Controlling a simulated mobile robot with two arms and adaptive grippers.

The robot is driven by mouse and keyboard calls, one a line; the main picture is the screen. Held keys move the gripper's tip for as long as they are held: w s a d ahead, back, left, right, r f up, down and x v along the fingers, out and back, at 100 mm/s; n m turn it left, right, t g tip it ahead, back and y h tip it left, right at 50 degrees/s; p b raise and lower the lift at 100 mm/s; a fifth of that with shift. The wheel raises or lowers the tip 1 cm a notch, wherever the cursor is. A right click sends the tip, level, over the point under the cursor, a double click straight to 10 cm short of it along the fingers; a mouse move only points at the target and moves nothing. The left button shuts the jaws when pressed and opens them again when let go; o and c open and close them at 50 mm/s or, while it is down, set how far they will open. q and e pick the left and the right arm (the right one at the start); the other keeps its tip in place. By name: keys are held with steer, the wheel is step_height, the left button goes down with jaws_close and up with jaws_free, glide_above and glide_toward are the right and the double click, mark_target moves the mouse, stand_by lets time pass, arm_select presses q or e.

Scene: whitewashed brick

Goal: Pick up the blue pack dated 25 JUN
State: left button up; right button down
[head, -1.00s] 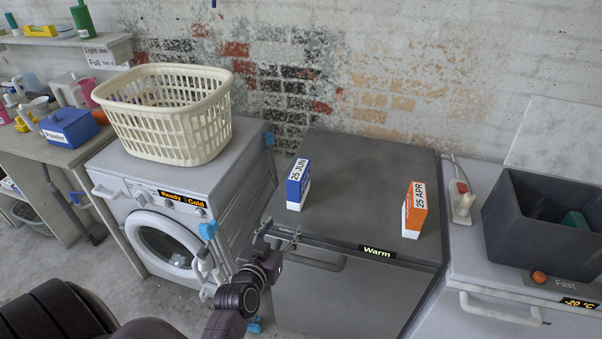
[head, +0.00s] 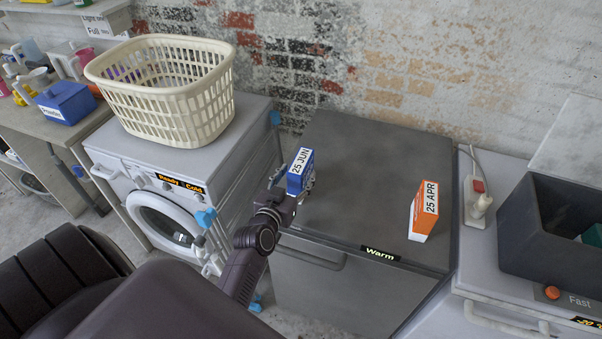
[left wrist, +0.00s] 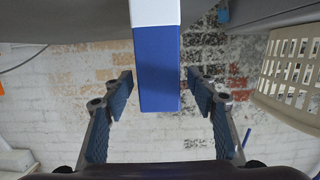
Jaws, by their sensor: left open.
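The blue pack marked 25 JUN (head: 299,172) stands upright near the left edge of the grey appliance top marked Warm (head: 350,190). My left gripper (head: 301,193) is at the pack's near side, and its fingers are largely hidden in the head view. In the left wrist view the blue and white pack (left wrist: 157,70) stands between the two open fingers of my left gripper (left wrist: 159,84), with a visible gap on each side. An orange pack marked 25 APR (head: 424,212) stands apart to the right on the same top. My right gripper is not in view.
A cream laundry basket (head: 165,95) sits on the washing machine (head: 140,180) at left. A dark grey bin (head: 550,235) and a white plug box (head: 480,205) stand at right. The top between the two packs is clear.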

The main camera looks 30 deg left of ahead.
arm_select(q)
steer(key=x, duration=0.3)
steer(key=shift+w+p, duration=0.3)
steer(key=shift+w+a, duration=0.1)
steer(key=shift+w, duration=0.15)
steer(key=c, duration=0.8)
jaws_close()
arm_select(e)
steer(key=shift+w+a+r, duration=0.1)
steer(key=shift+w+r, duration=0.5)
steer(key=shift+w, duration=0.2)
